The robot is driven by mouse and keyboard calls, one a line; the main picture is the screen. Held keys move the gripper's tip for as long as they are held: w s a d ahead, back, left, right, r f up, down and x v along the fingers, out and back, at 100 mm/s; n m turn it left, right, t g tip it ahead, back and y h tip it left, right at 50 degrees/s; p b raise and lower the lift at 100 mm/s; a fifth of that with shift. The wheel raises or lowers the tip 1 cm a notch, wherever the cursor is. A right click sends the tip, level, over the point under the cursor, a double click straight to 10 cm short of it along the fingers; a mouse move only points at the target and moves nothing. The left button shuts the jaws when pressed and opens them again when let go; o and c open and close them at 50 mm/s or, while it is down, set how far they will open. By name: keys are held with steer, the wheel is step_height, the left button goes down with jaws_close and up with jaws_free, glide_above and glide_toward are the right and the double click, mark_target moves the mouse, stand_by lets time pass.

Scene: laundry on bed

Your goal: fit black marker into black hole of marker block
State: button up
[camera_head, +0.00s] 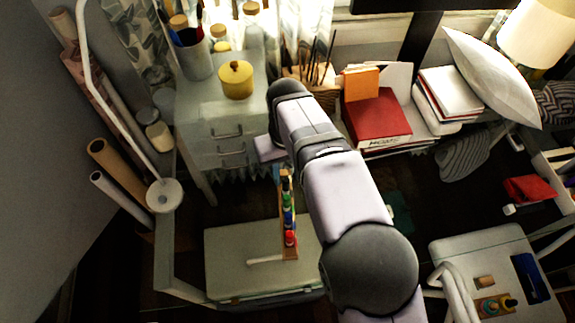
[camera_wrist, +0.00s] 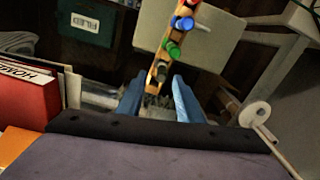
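The marker block (camera_head: 283,210) is a narrow orange-brown strip bearing a row of coloured markers with red, blue, green and dark tops. In the wrist view the block (camera_wrist: 166,40) runs from the top down towards my gripper (camera_wrist: 157,80). My gripper's two blue fingers stand apart, either side of the block's dark near end. I see no contact. A black-topped marker (camera_wrist: 162,70) shows in the block just beyond the fingertips. I cannot make out the black hole.
A pale box-like surface (camera_head: 235,265) lies under the block, with a white stick (camera_head: 265,260) on it. A drawer unit (camera_head: 225,120) stands behind left. A red box file (camera_head: 377,118) and books are behind right. A white chair (camera_head: 490,255) stands right.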

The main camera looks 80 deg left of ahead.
steer(key=shift+r+b, duration=0.3)
steer(key=shift+r, duration=1.85)
steer(key=shift+w, duration=0.2)
steer(key=w+d+r+m, duration=0.1)
steer(key=w+d+m, duration=0.35)
steer(key=w, duration=0.75)
steer(key=w+d+m, duration=0.2)
steer(key=w+d, duration=0.5)
steer(key=w, duration=0.5)
steer(key=w+d+m, duration=0.3)
steer(key=w+d, duration=0.5)
steer(key=d, duration=0.2)
steer(key=w+d+m, duration=0.3)
steer(key=d, duration=0.9)
steer(key=s+d+f+m, duration=0.2)
steer(key=s+d+m, duration=0.1)
steer(key=d, duration=0.7)
steer(key=s+d+f+m, duration=0.2)
steer(key=s+d+m, duration=0.2)
steer(key=d, duration=0.7)
steer(key=shift+s+d+f, duration=0.25)
steer(key=shift+s+f, duration=0.05)
steer(key=shift+s, duration=0.25)
